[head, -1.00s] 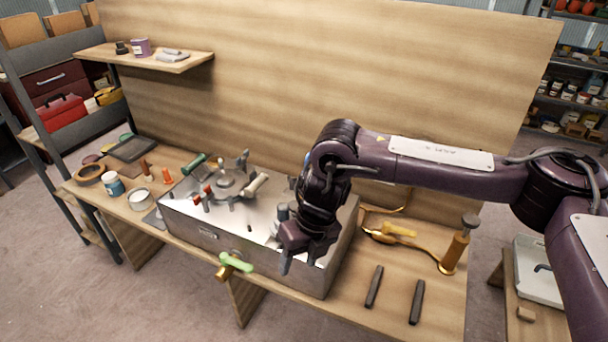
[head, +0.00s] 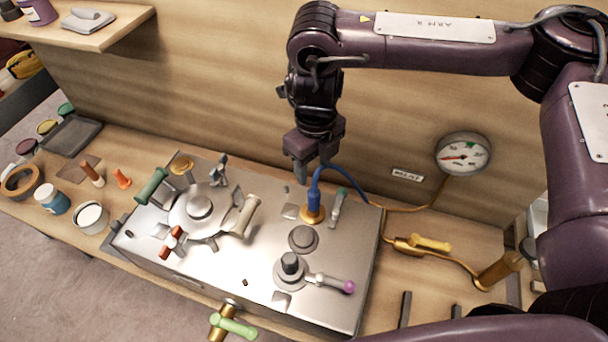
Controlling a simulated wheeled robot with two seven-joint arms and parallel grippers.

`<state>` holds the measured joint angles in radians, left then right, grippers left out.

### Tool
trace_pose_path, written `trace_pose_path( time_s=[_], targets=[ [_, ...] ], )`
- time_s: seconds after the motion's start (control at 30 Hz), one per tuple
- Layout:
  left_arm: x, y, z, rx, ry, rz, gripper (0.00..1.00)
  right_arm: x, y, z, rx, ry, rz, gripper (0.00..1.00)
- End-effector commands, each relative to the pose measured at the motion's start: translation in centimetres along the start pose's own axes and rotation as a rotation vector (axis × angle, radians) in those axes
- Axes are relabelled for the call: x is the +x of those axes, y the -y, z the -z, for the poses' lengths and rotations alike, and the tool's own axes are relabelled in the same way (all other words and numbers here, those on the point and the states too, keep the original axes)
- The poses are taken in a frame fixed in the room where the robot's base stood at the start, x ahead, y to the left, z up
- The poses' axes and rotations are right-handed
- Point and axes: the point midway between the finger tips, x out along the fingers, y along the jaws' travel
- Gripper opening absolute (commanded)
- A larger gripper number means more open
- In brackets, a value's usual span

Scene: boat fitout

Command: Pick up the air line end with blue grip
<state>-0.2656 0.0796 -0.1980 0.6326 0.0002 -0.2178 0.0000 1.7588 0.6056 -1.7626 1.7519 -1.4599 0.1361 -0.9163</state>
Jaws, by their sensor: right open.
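The air line end with the blue grip (head: 314,200) stands upright in a brass fitting on the back part of the metal box top (head: 345,285). Its blue hose (head: 347,178) arcs up from the grip and runs down to the right behind the box. My right gripper (head: 312,168) hangs fingers down just above and slightly left of the grip. It is open, with nothing seen between its fingers. I cannot tell whether a finger touches the hose. My left gripper is not in view.
A lever with a grey-green handle (head: 339,203) stands close right of the grip. A beige-handled lever (head: 245,215) is to the left. A purple-knobbed lever (head: 330,283) is in front. A pressure gauge (head: 463,154) and a yellow-handled valve (head: 428,243) are at the right.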

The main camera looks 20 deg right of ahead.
Motion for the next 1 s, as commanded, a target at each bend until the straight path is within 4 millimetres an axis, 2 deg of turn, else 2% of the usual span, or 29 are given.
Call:
trace_pose_path(
  time_s=[0.2, 0.37, 0.47, 0.6, 0.73, 0.87, 1.0],
  targets=[
    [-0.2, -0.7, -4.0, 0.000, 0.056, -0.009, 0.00, 2.0, -0.1, 0.1, 0.001, -0.004, -0.002, 0.49],
    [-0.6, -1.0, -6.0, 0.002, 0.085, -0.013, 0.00, 3.3, -0.2, 0.2, 0.002, -0.004, -0.003, 0.49],
    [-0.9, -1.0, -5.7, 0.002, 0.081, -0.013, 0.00, 4.5, -0.4, 0.5, 0.002, -0.006, -0.004, 0.49],
    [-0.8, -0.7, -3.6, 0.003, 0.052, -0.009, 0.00, 6.5, -0.5, 0.6, 0.002, -0.005, -0.003, 0.49],
    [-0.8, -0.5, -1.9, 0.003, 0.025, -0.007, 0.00, 7.6, -0.5, 0.5, 0.001, -0.003, -0.002, 0.49],
    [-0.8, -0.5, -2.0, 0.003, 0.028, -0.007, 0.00, 7.8, -0.5, 0.5, 0.000, -0.001, 0.000, 0.49],
    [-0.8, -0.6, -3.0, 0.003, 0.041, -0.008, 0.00, 7.8, -0.5, 0.5, 0.000, -0.001, 0.000, 0.49]
  ],
)
